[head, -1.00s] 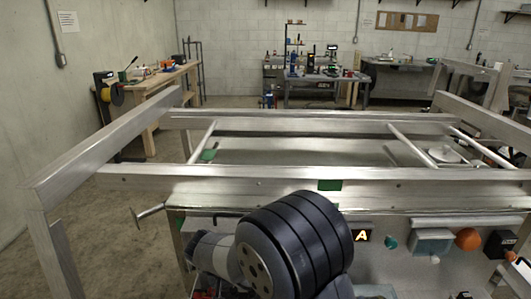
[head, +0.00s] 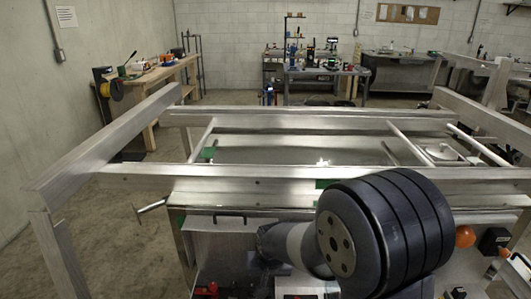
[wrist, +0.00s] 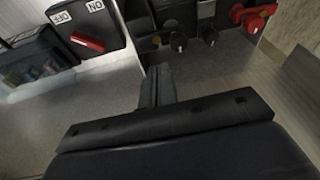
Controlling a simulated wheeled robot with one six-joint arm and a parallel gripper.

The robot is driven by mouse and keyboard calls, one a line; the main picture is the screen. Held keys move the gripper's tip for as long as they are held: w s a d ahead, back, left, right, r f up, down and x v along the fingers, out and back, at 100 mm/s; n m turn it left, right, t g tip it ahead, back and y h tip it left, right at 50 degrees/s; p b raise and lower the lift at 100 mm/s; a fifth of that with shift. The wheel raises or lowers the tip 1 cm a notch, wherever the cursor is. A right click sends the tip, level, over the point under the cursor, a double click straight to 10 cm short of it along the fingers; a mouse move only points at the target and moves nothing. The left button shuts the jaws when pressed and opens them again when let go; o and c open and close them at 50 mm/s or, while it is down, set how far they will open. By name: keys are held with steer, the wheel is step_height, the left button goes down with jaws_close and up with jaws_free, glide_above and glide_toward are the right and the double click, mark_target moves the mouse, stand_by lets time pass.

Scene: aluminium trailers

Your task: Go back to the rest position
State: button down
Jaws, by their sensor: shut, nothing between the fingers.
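My gripper (wrist: 157,88) shows in the wrist view, its narrow dark fingers together and nothing between them. It is above a grey surface, apart from the black switch box and the knobs beyond it. In the head view my arm's thick black joint stands in front of the aluminium trailer (head: 110,180) at the lower right, and hides part of the panel. The gripper itself cannot be made out in the head view.
The wrist view shows a black box with a red switch (wrist: 88,42), several black knobs (wrist: 178,41) and red knobs (wrist: 250,15). A T-handle (head: 151,207) sticks out left.

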steer(key=shift+d+y+b, duration=0.25)
steer(key=shift+y+b, duration=0.05)
steer(key=shift+r, duration=0.1)
stand_by(0.3)
